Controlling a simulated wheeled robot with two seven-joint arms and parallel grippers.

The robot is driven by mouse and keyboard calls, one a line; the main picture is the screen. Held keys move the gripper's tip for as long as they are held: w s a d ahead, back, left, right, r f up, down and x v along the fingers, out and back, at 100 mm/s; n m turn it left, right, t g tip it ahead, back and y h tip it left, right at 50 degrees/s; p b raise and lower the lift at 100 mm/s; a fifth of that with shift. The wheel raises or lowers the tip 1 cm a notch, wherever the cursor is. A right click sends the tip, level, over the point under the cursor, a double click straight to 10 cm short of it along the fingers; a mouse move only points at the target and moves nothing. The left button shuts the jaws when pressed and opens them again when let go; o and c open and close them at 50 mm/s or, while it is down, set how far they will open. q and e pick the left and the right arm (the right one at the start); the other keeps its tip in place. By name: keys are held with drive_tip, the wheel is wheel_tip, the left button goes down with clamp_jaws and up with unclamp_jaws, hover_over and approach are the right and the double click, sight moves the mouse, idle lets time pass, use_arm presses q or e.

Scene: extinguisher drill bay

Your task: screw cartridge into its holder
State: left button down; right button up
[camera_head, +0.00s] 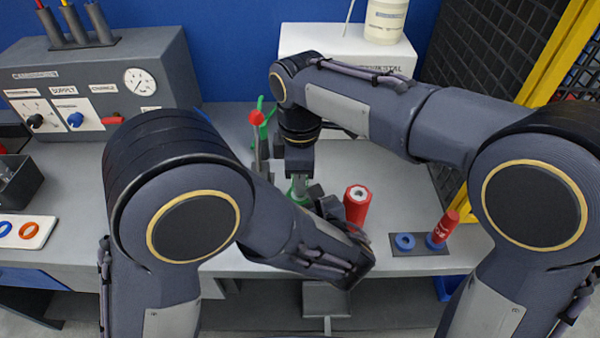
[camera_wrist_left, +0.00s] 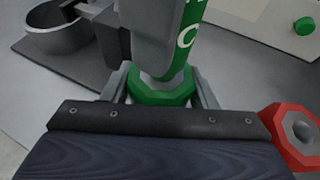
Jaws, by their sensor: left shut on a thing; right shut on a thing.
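A grey cartridge with a green lettered band (camera_wrist_left: 190,25) stands upright over a green eight-sided holder (camera_wrist_left: 160,92) in the left wrist view. Its lower end meets the holder's top; how deep it sits cannot be told. My left gripper (camera_wrist_left: 162,95) is shut on the green holder, one finger on each side. In the head view the holder (camera_head: 297,190) is small and partly hidden by my left wrist. My right gripper (camera_head: 299,172) points down from above, shut on the cartridge, whose grip is mostly hidden.
A red eight-sided body with an open top (camera_head: 357,204) stands close right of the left gripper. A gauge panel (camera_head: 110,90) stands at back left. A white box (camera_head: 345,52) is behind.

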drive_tip(key=m, duration=0.7)
drive_tip(key=shift+m, duration=0.4)
drive_tip(key=m, duration=2.1)
drive_tip(key=shift+f, duration=0.1)
drive_tip(key=o, duration=1.1)
drive_tip(key=shift+r, duration=2.3)
